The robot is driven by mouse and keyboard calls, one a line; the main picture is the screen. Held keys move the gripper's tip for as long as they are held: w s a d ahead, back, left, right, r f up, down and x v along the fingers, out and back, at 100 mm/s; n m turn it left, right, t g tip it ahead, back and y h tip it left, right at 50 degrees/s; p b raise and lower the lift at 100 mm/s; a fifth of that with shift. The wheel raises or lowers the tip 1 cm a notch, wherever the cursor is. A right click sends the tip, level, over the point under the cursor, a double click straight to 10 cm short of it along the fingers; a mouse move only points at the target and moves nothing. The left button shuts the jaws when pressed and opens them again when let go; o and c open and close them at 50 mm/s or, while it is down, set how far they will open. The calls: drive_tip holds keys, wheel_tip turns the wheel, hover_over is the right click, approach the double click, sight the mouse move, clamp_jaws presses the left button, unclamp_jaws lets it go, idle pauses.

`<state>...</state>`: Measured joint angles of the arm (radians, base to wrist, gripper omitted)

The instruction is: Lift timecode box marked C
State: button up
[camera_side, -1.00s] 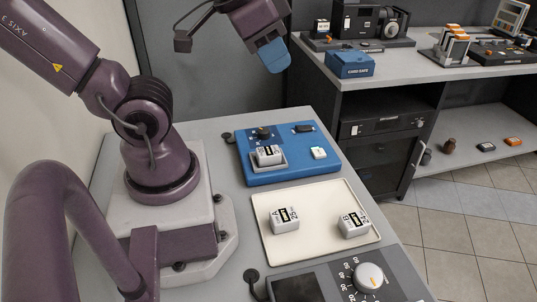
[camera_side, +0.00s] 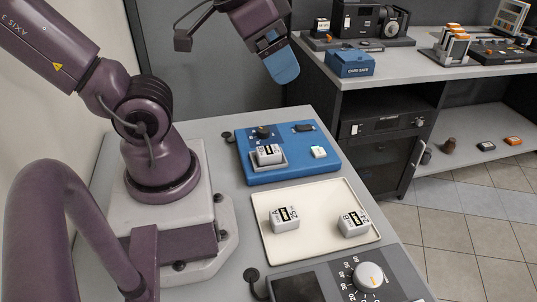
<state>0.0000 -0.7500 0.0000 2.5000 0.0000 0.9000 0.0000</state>
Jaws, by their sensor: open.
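A small white box with a black label (camera_side: 268,154) sits in a grey cradle on the blue dock (camera_side: 325,168); its letter is too small to read for sure. A similar box marked A (camera_side: 285,222) stands on the left of the cream tray (camera_side: 318,195), and one that seems marked B (camera_side: 353,226) stands on its right. My gripper (camera_side: 285,72), with blue fingers, is open and empty. It hangs high above the back of the bench, well clear of all three boxes.
The blue dock also carries a dark knob (camera_side: 263,132) and a small white-and-green piece (camera_side: 318,152). A control panel with a dial (camera_side: 368,277) is at the front. A shelf unit with a blue case (camera_side: 349,63) stands behind, right.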

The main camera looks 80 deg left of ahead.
drive_tip(key=shift+o, duration=0.4)
drive_tip(key=n+g+y, duration=0.5)
drive_tip(key=n+g, duration=0.1)
drive_tip(key=n, duration=1.2)
approach(269, 150)
drive_tip(key=shift+x, duration=4.65)
